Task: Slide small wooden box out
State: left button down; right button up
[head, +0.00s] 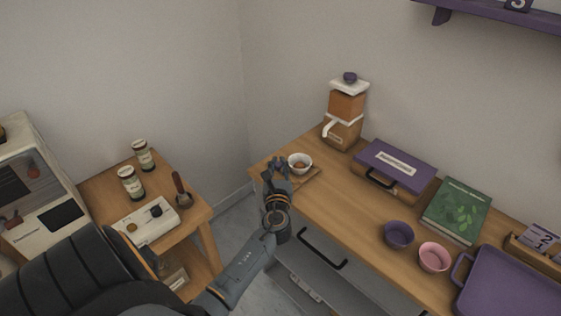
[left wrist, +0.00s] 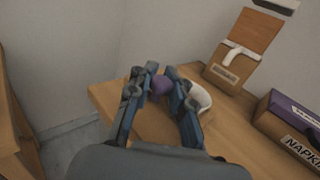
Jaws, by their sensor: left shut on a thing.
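My left gripper (head: 278,164) is over the left end of the wooden counter. Its fingers are closed around a small purple rounded thing, which shows between them in the left wrist view (left wrist: 161,86). A white bowl (head: 300,158) with something brown in it stands just right of the fingers, at a flat wooden piece (head: 312,179). The fingers hide part of the bowl and of this piece in the left wrist view. I cannot tell whether the flat piece is a box or a board. A low wooden box (head: 513,246) with numbered cards stands at the right. My right gripper is out of view.
A grinder (head: 346,107), a purple-lidded napkin box (head: 395,165) and a green book (head: 457,210) stand along the wall. Purple (head: 398,235) and pink (head: 434,257) cups and a purple tray (head: 510,285) are nearer. A side table (head: 202,215) stands left across a gap.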

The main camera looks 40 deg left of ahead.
pick_arm(q)
jog(key=shift+s+d+f, duration=0.15)
jog(key=shift+d+f, duration=0.05)
jog(key=shift+f, duration=0.25)
jog(key=c, duration=1.3)
grip_release()
jog(key=shift+s+r, duration=0.1)
jog(key=shift+o, duration=0.6)
jog(key=shift+s+r, duration=0.2)
jog(key=shift+r, duration=0.1)
jog(key=shift+d+f, duration=0.1)
jog(key=v, duration=1.2)
